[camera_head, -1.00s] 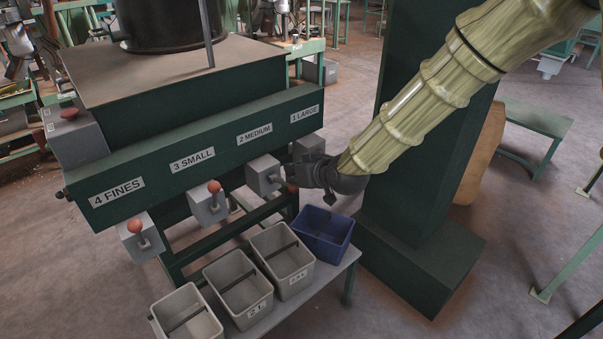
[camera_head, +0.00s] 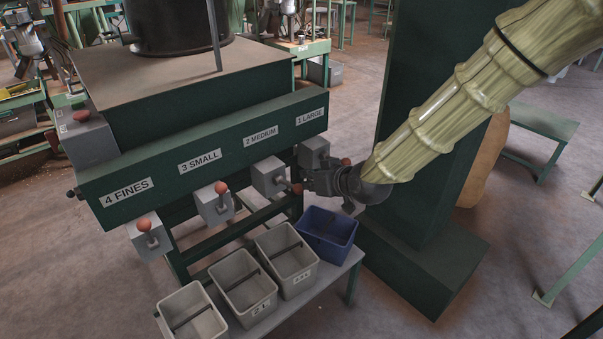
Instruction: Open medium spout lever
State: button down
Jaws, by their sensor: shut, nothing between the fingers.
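The medium spout (camera_head: 268,176) is a grey box under the "2 MEDIUM" label on the green hopper front. Its lever has an orange-red knob (camera_head: 297,188) that points out to the right of the box, unlike the upright small and fines levers. My gripper (camera_head: 306,178) is dark and shut, with nothing visible in it. Its tips are close beside the medium knob, on its right; I cannot tell whether they touch. The arm comes in from the upper right.
The large spout (camera_head: 314,152) and its knob (camera_head: 346,161) are just behind my gripper. The small lever knob (camera_head: 221,187) and fines lever knob (camera_head: 144,225) stand to the left. A blue bin (camera_head: 340,243) and several grey bins sit below. A green column (camera_head: 410,150) stands right.

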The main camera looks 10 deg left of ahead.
jog(key=p+v, duration=0.1)
jog(key=v, duration=0.4)
jog(key=shift+r, duration=0.2)
jog(key=shift+w+a, duration=0.1)
jog(key=s+d+f+m+g+h, duration=0.1)
jog(key=s+d+f+m, duration=0.1)
jog(key=s+d+f, duration=0.5)
jog(key=s+d+f+m+g+h, duration=0.1)
jog(key=s+d+f+h, duration=0.15)
jog(key=f, duration=0.85)
jog(key=s+d+f+m+g+h, duration=0.1)
jog(key=s+d+f+m, duration=0.1)
jog(key=s+d+f, duration=0.55)
jog(key=s+d+f+m+g+h, duration=0.1)
jog(key=s+d+f+g+h, duration=0.1)
jog(key=s+d+f, duration=0.5)
jog(key=s+d+f+m+g+h, duration=0.2)
jog(key=s+d+f, duration=0.5)
jog(key=s, duration=0.7)
jog(key=shift+s+d+f+m+g, duration=0.2)
jog(key=shift+s+d+m+g, duration=0.15)
jog(key=shift+d, duration=0.35)
